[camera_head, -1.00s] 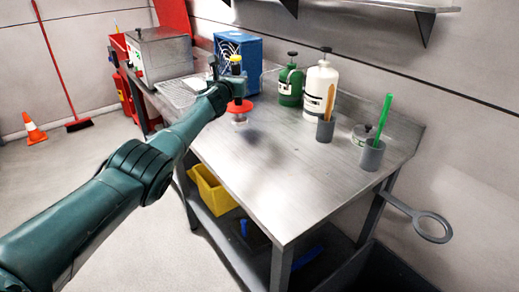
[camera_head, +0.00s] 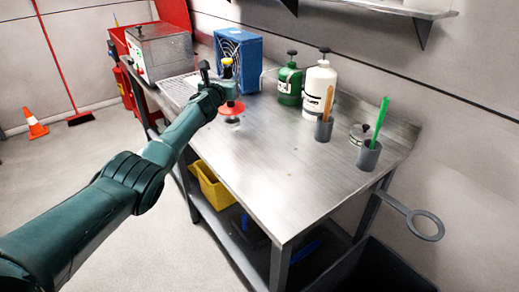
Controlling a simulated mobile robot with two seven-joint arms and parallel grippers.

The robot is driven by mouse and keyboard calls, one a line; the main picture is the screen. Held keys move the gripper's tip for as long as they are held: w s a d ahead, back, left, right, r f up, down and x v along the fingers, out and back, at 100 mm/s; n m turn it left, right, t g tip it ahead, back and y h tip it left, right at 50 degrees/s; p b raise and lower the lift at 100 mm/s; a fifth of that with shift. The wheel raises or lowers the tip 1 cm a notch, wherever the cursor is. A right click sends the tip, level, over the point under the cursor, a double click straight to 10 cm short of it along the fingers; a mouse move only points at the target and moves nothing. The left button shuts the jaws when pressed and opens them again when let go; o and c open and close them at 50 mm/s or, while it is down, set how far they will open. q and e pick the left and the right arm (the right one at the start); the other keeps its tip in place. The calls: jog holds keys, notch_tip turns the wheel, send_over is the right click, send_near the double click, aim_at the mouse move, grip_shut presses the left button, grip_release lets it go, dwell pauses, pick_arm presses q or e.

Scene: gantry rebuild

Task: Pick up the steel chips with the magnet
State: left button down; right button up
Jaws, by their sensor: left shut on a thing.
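My left gripper (camera_head: 229,86) is shut on the magnet, over the far left part of the metal bench (camera_head: 290,175). The magnet has a yellow top (camera_head: 227,64) above the fingers and a red disc (camera_head: 231,108) below them. A small grey patch (camera_head: 233,121) shows right under the red disc. It may be steel chips, but it is too small to tell, and I cannot tell whether it touches the disc. My right gripper is not in view.
A blue box with a fan (camera_head: 238,62), a green bottle (camera_head: 289,84) and a white bottle (camera_head: 319,88) stand along the back. Two grey cups (camera_head: 369,156) (camera_head: 324,130) and a small round tin (camera_head: 360,134) stand at the right. The bench's front middle is clear.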

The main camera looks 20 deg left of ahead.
pick_arm(q)
jog(key=shift+f+b, duration=0.9)
jog(key=shift+b, duration=0.05)
jog(key=shift+r, duration=0.15)
dwell(0.3)
jog(key=shift+r+p, duration=0.9)
jog(key=shift+p, duration=0.25)
